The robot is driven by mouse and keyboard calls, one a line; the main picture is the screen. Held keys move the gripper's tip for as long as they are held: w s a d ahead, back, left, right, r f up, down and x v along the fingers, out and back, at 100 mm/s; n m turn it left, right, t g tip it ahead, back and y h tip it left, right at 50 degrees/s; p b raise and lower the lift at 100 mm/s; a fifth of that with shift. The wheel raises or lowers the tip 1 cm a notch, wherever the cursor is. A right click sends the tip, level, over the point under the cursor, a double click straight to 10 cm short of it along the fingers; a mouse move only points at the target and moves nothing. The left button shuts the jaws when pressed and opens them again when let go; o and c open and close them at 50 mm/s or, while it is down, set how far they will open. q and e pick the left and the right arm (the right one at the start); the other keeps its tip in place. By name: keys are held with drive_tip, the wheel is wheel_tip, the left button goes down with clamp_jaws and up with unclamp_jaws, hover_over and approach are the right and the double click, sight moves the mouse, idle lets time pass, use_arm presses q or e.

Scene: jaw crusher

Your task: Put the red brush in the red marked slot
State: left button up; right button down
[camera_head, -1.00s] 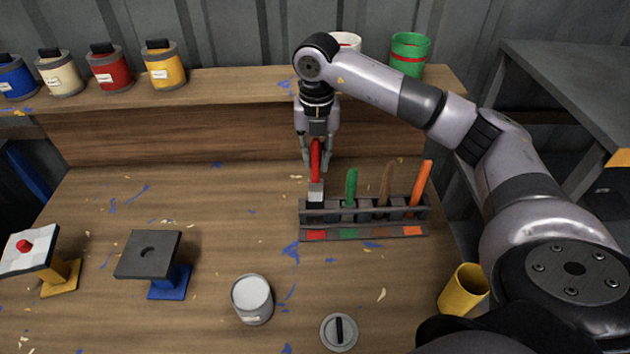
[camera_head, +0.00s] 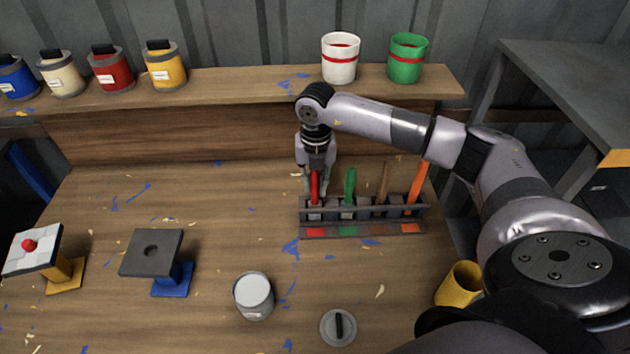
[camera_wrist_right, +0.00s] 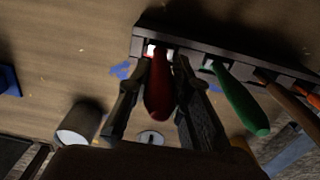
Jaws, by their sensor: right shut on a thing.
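The red brush (camera_head: 315,187) stands upright in the leftmost slot of the dark brush rack (camera_head: 364,232), behind the red mark (camera_head: 315,232). My right gripper (camera_head: 315,190) is shut on its handle from above. In the right wrist view the red handle (camera_wrist_right: 158,92) sits between the two fingers (camera_wrist_right: 155,105), and its far end reaches into the rack (camera_wrist_right: 215,50). Whether the brush touches the slot bottom cannot be told. A green brush (camera_head: 349,186), a brown brush (camera_head: 384,182) and an orange brush (camera_head: 417,188) stand in the other slots. My left gripper is not in view.
A grey can (camera_head: 254,296) and a round lid (camera_head: 338,327) stand in front of the rack. A yellow cup (camera_head: 460,284) is at the right. White (camera_head: 340,58) and green (camera_head: 407,58) buckets stand on the back shelf.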

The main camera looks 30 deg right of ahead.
drive_tip(key=c, duration=1.5)
unclamp_jaws()
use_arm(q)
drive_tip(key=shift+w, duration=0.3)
use_arm(e)
drive_tip(key=shift+o, duration=0.2)
drive_tip(key=shift+r+p, duration=0.2)
drive_tip(key=shift+p, duration=0.1)
drive_tip(key=shift+r+b, duration=0.35)
use_arm(q)
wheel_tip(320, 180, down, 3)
drive_tip(key=b, duration=0.2)
drive_tip(key=shift+b, duration=0.35)
use_arm(e)
wheel_tip(320, 180, up, 11)
drive_tip(key=shift+s+r, duration=0.1)
